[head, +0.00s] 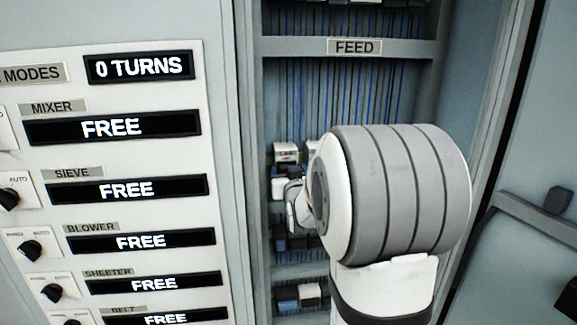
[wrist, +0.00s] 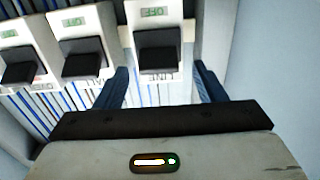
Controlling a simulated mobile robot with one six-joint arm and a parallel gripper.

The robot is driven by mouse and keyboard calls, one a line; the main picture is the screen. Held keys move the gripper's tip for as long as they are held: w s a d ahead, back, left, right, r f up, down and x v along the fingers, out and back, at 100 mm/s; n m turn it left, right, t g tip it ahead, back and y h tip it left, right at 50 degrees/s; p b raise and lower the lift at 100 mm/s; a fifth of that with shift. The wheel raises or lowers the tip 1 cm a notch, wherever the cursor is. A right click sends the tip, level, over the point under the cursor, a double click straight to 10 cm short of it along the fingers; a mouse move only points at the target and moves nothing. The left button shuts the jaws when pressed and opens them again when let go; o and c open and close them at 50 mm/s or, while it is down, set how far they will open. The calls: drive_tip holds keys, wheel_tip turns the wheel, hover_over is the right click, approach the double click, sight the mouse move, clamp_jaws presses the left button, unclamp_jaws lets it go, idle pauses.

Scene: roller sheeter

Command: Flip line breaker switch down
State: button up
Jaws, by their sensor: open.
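Three white breakers with black switches stand in a row in the wrist view. The rightmost breaker switch (wrist: 157,50) lies just beyond and between the two fingers of my gripper (wrist: 160,70). The fingers are spread apart and hold nothing; I cannot tell whether they touch the breaker. The small labels look upside down and I cannot read for certain which breaker is the line one. In the head view, my arm hides most of the breaker row, and a white breaker (head: 286,152) shows left of it.
Two more switches, a middle one (wrist: 82,60) and a left one (wrist: 20,66), sit left of my gripper. A pale cabinet wall is close on the right. In the head view, a FEED label (head: 354,47) is above and a mode panel (head: 130,225) is left.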

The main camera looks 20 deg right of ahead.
drive_tip(key=shift+x, duration=0.85)
drive_tip(key=c, duration=1)
